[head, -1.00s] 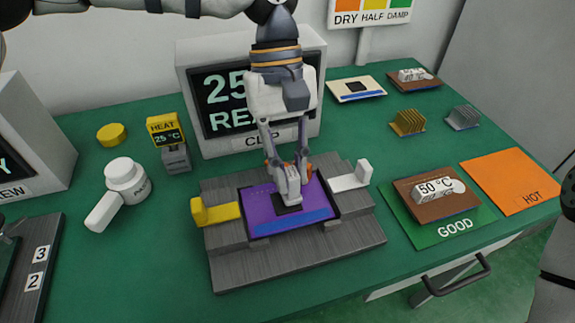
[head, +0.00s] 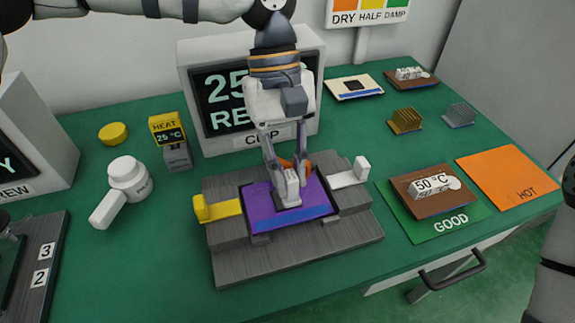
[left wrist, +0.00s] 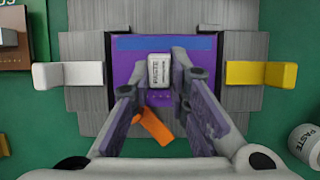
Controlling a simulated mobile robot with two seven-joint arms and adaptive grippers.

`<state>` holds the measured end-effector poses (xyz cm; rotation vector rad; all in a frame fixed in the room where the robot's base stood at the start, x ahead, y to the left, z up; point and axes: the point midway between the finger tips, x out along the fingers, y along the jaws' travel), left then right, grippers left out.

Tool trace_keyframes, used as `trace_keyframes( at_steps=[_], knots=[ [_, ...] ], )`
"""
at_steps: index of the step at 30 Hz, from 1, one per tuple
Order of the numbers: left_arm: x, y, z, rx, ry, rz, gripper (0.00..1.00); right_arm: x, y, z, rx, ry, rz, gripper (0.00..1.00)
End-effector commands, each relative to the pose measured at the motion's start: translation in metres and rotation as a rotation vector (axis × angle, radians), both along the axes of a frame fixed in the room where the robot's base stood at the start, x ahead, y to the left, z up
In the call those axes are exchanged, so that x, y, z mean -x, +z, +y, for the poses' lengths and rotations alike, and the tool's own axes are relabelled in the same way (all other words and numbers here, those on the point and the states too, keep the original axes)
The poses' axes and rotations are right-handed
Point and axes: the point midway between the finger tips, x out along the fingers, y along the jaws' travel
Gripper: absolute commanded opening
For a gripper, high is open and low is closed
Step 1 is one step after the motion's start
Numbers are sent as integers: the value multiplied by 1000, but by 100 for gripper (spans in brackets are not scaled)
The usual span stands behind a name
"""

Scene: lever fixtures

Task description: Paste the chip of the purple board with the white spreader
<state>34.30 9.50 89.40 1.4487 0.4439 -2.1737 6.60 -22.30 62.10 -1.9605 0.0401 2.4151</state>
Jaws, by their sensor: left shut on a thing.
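The purple board (head: 255,212) sits in the grey fixture (head: 300,257), between a yellow lever and a white one. My left gripper (head: 289,190) points down over the board's middle, shut on a small white piece that looks like the white spreader (head: 290,203). In the left wrist view, the piece (left wrist: 158,70) shows printed marks between the fingertips and over the chip's place. The dark chip is hidden there. An orange part (left wrist: 152,127) shows between the fingers; I cannot tell what it belongs to. My right gripper is not in view.
A screen (head: 215,90) rises behind. A green mat (head: 430,229) holds a brown board at right.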

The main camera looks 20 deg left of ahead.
Motion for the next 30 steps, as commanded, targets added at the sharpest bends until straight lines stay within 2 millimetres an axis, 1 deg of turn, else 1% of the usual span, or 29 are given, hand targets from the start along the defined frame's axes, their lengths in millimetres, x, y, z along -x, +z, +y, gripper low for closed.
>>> trace_keyframes(
  at_steps=[4, 8, 15, 21, 25, 30],
  knots=[
    [6, 2, 9, -1, 0, -4, 0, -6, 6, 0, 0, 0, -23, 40],
    [9, 0, 12, -2, 0, -2, 0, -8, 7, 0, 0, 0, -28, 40],
    [0, -4, 7, -3, 0, 6, 0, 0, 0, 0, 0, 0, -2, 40],
    [-10, -3, 1, -3, -1, 3, 0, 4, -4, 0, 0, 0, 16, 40],
    [-9, -1, 3, -3, 0, 0, 0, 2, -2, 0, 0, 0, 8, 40],
    [-3, 2, 12, -4, 1, -3, 0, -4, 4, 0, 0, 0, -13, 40]
  ],
)
